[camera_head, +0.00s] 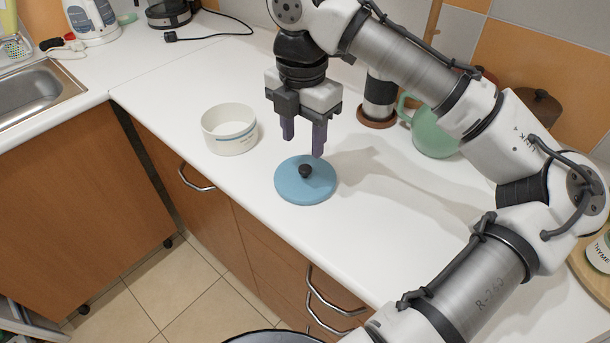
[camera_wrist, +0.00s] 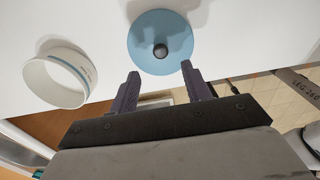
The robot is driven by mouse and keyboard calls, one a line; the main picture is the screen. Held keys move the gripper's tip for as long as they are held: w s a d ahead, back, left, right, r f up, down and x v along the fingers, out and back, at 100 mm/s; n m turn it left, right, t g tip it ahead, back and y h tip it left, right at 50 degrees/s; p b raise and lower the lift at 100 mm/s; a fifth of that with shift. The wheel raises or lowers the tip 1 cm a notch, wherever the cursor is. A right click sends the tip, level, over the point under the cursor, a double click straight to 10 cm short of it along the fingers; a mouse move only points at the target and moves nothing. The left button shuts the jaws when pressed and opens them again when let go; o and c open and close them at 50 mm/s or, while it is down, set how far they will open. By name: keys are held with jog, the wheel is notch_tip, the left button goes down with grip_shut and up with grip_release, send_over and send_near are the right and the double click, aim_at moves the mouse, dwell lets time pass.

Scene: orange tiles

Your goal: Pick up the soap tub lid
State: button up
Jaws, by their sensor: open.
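The soap tub lid (camera_head: 300,187) is a round, flat blue disc with a black knob in its middle. It lies on the white counter near the front edge. My gripper (camera_head: 303,146) is above the lid, pointing down, with its two dark fingers apart and nothing between them. In the wrist view the lid (camera_wrist: 151,27) is at the top centre, beyond the open fingertips (camera_wrist: 160,70). A white tub (camera_head: 230,131) with a blue line stands left of the lid, apart from it. It also shows at the left in the wrist view (camera_wrist: 62,77).
A green jug (camera_head: 434,130) and a dark cylinder on a brown coaster (camera_head: 377,119) stand behind to the right. A coffee maker (camera_head: 168,12) with a cable is at the back. A sink (camera_head: 35,88) is at the left. Bare counter lies right of the lid.

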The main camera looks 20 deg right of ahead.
aim_at(305, 168)
jog(key=shift+d+f+p, duration=0.2)
jog(key=shift+f+p, duration=0.15)
jog(key=shift+f, duration=3.05)
grip_shut()
jog(key=shift+r, duration=0.1)
